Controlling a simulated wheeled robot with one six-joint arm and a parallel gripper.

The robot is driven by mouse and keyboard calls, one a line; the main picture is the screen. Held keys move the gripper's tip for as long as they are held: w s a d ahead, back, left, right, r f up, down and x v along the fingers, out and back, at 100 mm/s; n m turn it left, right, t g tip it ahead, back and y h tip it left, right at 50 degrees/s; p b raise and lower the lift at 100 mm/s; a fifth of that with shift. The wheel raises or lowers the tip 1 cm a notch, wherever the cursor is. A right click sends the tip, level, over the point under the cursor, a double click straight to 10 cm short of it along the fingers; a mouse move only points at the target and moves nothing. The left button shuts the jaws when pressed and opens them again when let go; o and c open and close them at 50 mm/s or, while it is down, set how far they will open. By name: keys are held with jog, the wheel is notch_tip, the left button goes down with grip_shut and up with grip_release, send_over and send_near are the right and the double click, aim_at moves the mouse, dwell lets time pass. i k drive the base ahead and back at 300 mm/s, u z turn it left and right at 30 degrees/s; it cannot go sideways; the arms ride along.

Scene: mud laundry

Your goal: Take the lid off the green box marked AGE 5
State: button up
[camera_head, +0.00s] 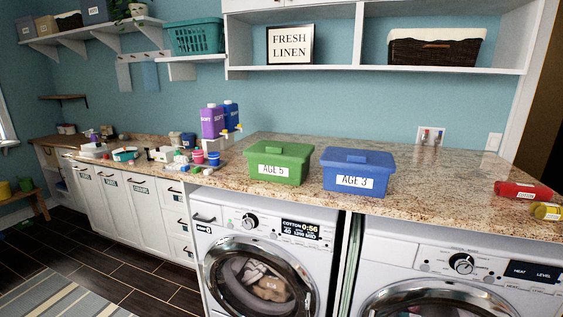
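A green box (279,172) with a white label reading AGE 5 stands upright on the granite counter. Its green lid (281,149) is on top, with a raised handle in the middle. A blue box (356,181) marked AGE 3, also lidded, stands just to its right with a narrow gap between them. My gripper is not in view.
The granite counter (440,195) is clear right of the blue box up to a red bottle (522,190) and a yellow one (547,211). Cups and small items crowd the left. Purple (212,122) and blue (232,116) jugs stand behind. Washers are below.

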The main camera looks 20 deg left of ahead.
aim_at(272, 150)
jog(key=z, duration=0.05)
jog(key=k, duration=0.5)
jog(key=u, duration=0.9)
jog(key=i, duration=0.95)
jog(key=u, duration=0.45)
jog(key=i, duration=1.3)
jog(key=z, duration=0.3)
